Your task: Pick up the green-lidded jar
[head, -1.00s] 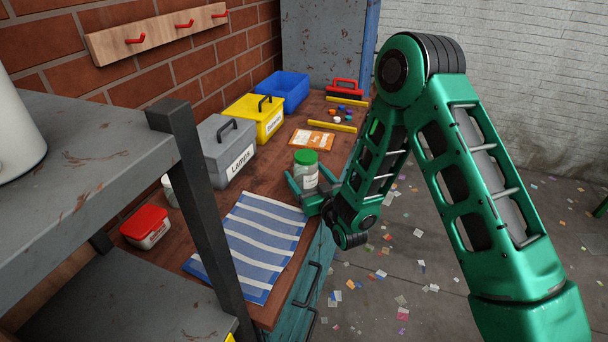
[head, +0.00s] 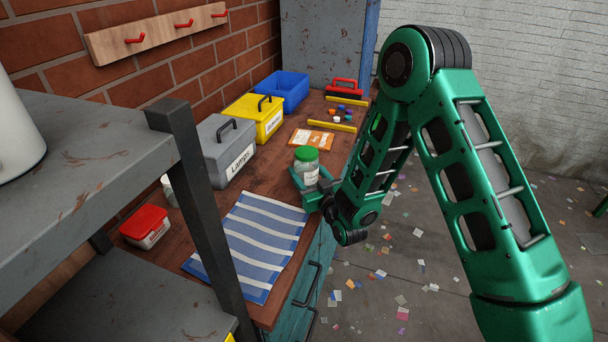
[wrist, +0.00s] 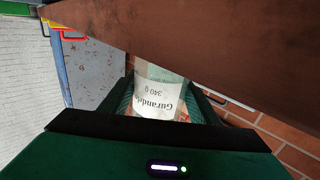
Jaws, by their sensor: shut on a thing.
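The green-lidded jar (head: 307,166) is a clear glass jar with a white label, close to the right edge of the wooden workbench top. My gripper (head: 308,184) is shut on the jar, with its green fingers on either side of it. In the wrist view the jar (wrist: 158,90) sits between the fingers, and its printed label faces the camera. The lid is out of sight there. Whether the jar's base touches the bench is hard to tell.
A blue-striped cloth (head: 250,240) lies in front of the jar. A grey box labelled Lamps (head: 222,150), a yellow box (head: 255,118) and a blue bin (head: 283,90) line the wall. A red-lidded tub (head: 146,226) stands left. An orange packet (head: 311,138) lies behind the jar.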

